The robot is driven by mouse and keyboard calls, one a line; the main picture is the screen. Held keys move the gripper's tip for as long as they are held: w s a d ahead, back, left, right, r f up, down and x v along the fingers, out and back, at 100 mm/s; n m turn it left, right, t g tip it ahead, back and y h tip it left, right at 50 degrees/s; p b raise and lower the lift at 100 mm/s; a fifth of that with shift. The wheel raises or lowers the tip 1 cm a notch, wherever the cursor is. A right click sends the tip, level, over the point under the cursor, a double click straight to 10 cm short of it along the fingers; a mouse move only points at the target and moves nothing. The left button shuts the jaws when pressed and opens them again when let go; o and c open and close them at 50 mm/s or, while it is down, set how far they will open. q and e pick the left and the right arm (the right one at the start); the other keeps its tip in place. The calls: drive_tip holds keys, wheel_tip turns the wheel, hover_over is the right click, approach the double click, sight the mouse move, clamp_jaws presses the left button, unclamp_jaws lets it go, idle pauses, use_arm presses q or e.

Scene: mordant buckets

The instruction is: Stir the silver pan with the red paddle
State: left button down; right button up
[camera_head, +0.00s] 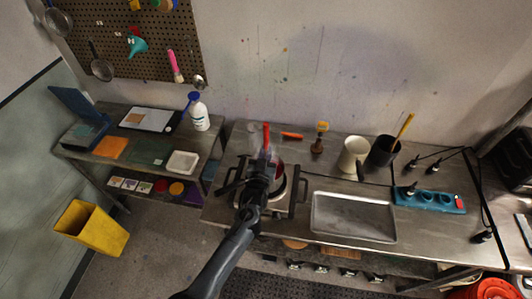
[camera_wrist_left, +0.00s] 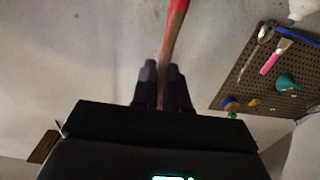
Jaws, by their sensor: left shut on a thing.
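The red paddle (camera_head: 266,134) rises above my left gripper (camera_head: 264,160) in the head view. In the left wrist view, its red shaft (camera_wrist_left: 175,30) runs between the fingers of the left gripper (camera_wrist_left: 161,72), which is shut on it. The silver pan (camera_head: 282,186) stands on the burner at the left of the metal bench, largely covered by my arm and gripper. A dark red patch shows inside it, with faint steam above. The gripper is over the pan in the picture; the paddle's lower end is hidden, so I cannot tell whether it touches the contents. My right gripper is not in view.
Right of the burner lies a metal tray (camera_head: 354,216). Behind are an orange-red stick (camera_head: 292,136), a cream jug (camera_head: 353,155) and a dark bucket (camera_head: 383,151) with a yellow paddle. A side table (camera_head: 140,145) holds a white bottle (camera_head: 200,115).

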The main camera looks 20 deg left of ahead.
sight(266, 125)
use_arm(q)
wheel_tip(266, 125, up, 5)
drive_tip(key=p, duration=0.4)
drive_tip(key=shift+r, duration=0.1)
wheel_tip(266, 125, up, 2)
drive_tip(key=shift+r+p, duration=0.25)
drive_tip(key=shift+p, duration=0.75)
wheel_tip(266, 125, up, 6)
drive_tip(key=p, duration=0.4)
drive_tip(key=shift+p, duration=0.3)
drive_tip(key=shift+r, duration=2.55)
